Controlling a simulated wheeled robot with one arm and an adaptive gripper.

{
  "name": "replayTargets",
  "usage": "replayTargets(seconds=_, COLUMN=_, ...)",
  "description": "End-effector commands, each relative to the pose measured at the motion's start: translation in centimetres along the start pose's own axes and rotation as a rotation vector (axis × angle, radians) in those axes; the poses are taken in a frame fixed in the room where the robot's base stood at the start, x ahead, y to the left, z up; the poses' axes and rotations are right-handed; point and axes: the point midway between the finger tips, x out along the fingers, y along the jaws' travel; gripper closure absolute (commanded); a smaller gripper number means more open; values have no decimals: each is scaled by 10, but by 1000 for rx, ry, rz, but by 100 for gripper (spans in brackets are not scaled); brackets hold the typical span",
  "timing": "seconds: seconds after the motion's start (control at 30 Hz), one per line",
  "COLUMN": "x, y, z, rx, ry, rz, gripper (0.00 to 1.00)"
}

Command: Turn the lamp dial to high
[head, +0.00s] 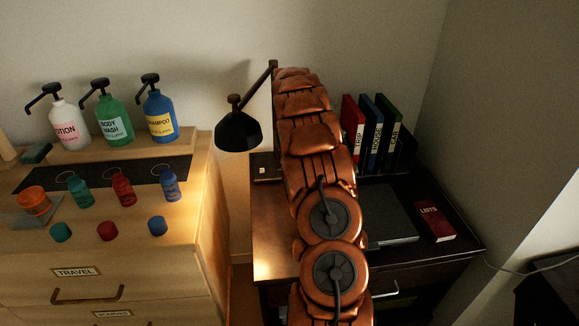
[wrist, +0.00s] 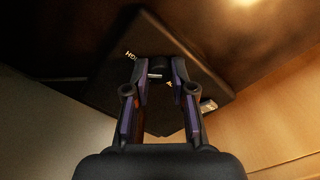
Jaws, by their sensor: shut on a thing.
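The lamp (head: 238,131) has a black shade and a brass arm and stands at the back left of the dark desk; its shade hangs over the gap beside the desk. In the wrist view, its dark square base (wrist: 112,85) carries small pale letters, the upper left ones looking like "HIGH". A small black dial (wrist: 158,63) with a pale mark sits on the base between my fingertips. My gripper (wrist: 161,72) is shut on the dial. I cannot tell which setting the dial points to. My copper arm hides the gripper in the head view.
Red, blue and green binders (head: 376,131) stand at the back of the desk (head: 275,225). A dark flat folder (head: 391,215) and a red book (head: 435,221) lie to the right. A wooden dresser (head: 190,230) with pump bottles (head: 112,125) stands left, beyond a narrow gap.

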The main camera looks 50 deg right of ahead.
Motion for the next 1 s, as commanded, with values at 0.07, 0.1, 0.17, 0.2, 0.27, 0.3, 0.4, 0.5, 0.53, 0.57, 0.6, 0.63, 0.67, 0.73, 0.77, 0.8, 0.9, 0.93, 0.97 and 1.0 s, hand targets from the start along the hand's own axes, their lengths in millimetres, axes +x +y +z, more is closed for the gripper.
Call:
replayTargets(seconds=0.07, x=1, y=-1, z=0, rx=37, ry=-2, rz=-2, gripper=100)
replayTargets(seconds=0.1, x=1, y=-2, z=0, rx=54, ry=-2, rz=-2, gripper=100)
replayTargets(seconds=0.17, x=1, y=-1, z=0, rx=78, ry=-2, rz=-2, gripper=100)
replayTargets(seconds=0.2, x=1, y=-1, z=0, rx=90, ry=-2, rz=-2, gripper=100)
replayTargets(seconds=0.27, x=0, y=0, z=0, rx=107, ry=-2, rz=-2, gripper=100)
replayTargets(seconds=0.3, x=0, y=0, z=0, rx=114, ry=-2, rz=-2, gripper=100)
replayTargets(seconds=0.4, x=0, y=0, z=0, rx=128, ry=-2, rz=-1, gripper=100)
replayTargets(seconds=0.5, x=0, y=0, z=0, rx=134, ry=-2, rz=-1, gripper=100)
replayTargets(seconds=0.53, x=0, y=0, z=0, rx=134, ry=-2, rz=-1, gripper=100)
replayTargets(seconds=0.57, x=0, y=0, z=0, rx=135, ry=-2, rz=-1, gripper=100)
replayTargets(seconds=0.6, x=0, y=0, z=0, rx=135, ry=-2, rz=-1, gripper=100)
replayTargets(seconds=0.63, x=0, y=0, z=0, rx=135, ry=-2, rz=-1, gripper=100)
replayTargets(seconds=0.67, x=0, y=0, z=0, rx=135, ry=-2, rz=-1, gripper=100)
replayTargets(seconds=0.73, x=0, y=0, z=0, rx=134, ry=-1, rz=-1, gripper=100)
replayTargets(seconds=0.77, x=0, y=0, z=0, rx=134, ry=-1, rz=-1, gripper=100)
replayTargets(seconds=0.8, x=0, y=0, z=0, rx=134, ry=-1, rz=-1, gripper=100)
replayTargets(seconds=0.9, x=0, y=0, z=0, rx=134, ry=-1, rz=-1, gripper=65)
replayTargets(seconds=0.93, x=0, y=0, z=0, rx=134, ry=-1, rz=-1, gripper=62)
replayTargets(seconds=0.97, x=0, y=0, z=0, rx=134, ry=-1, rz=-1, gripper=59)
replayTargets(seconds=1.0, x=0, y=0, z=0, rx=134, ry=-1, rz=-1, gripper=55)
